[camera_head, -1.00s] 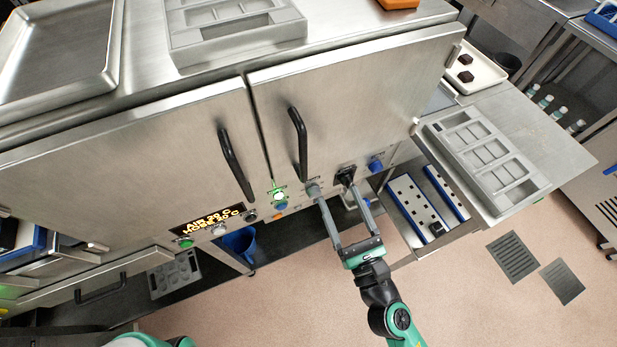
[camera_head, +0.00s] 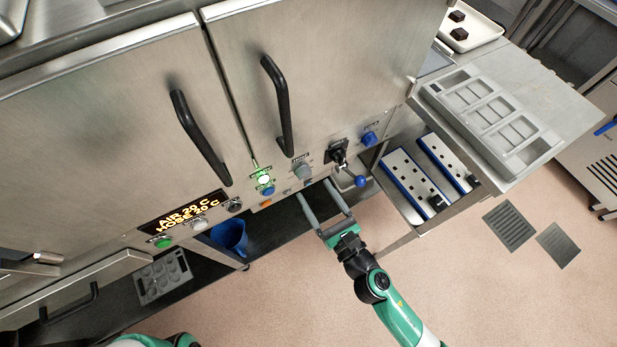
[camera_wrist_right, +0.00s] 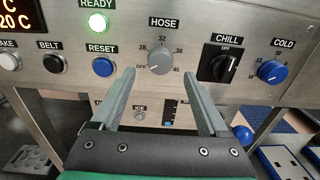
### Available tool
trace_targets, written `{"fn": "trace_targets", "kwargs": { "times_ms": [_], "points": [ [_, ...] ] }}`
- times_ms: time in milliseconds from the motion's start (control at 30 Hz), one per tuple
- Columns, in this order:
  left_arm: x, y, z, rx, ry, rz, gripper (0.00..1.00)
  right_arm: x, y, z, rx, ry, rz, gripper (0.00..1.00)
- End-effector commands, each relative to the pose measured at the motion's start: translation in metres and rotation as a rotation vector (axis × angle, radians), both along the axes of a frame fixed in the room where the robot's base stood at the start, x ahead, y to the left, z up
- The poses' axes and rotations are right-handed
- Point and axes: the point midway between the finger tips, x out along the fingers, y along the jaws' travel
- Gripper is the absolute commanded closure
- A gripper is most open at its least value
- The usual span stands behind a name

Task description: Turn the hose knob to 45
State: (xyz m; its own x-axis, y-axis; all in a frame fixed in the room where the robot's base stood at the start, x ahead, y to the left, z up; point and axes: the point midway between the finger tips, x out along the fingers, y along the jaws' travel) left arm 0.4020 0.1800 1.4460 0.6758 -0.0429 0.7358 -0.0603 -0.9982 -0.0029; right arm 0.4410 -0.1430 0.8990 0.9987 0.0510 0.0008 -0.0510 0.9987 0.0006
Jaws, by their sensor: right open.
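The hose knob (camera_head: 303,171) is a round grey dial on the steel front panel, under the right door. In the right wrist view the hose knob (camera_wrist_right: 160,62) sits below its HOSE label, with 32 above it and 45 at lower right. Its mark seems to point to the lower left. My right gripper (camera_head: 314,189) is open and empty, its fingers reaching toward the panel around the knob's position. In the wrist view the right gripper (camera_wrist_right: 158,74) has one fingertip on each side of the knob; contact is not visible. My left gripper is not in view.
The black chill switch (camera_wrist_right: 220,62) and blue cold knob (camera_wrist_right: 272,71) are right of the hose knob; the blue reset button (camera_wrist_right: 103,67) is left. A display (camera_head: 184,211) reads AIR 20 C, HOSE 20 C. A blue-ball lever (camera_head: 361,181) sticks out nearby. Door handles (camera_head: 276,105) project above.

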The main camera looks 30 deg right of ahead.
Motion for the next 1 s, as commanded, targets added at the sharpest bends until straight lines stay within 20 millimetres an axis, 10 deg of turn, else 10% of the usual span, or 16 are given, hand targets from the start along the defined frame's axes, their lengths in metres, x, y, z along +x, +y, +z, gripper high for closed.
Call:
{"fn": "trace_targets", "kwargs": {
  "times_ms": [200,567,1000],
  "points": [
    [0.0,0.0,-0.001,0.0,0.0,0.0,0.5,0.038,0.002,-0.001,0.0,-0.001,-0.001,0.22],
    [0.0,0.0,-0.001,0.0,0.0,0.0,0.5,0.046,0.002,-0.001,-0.001,0.0,0.0,0.22],
    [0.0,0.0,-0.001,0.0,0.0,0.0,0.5,0.046,0.002,-0.001,0.0,0.0,0.0,1.0]
  ]
}}
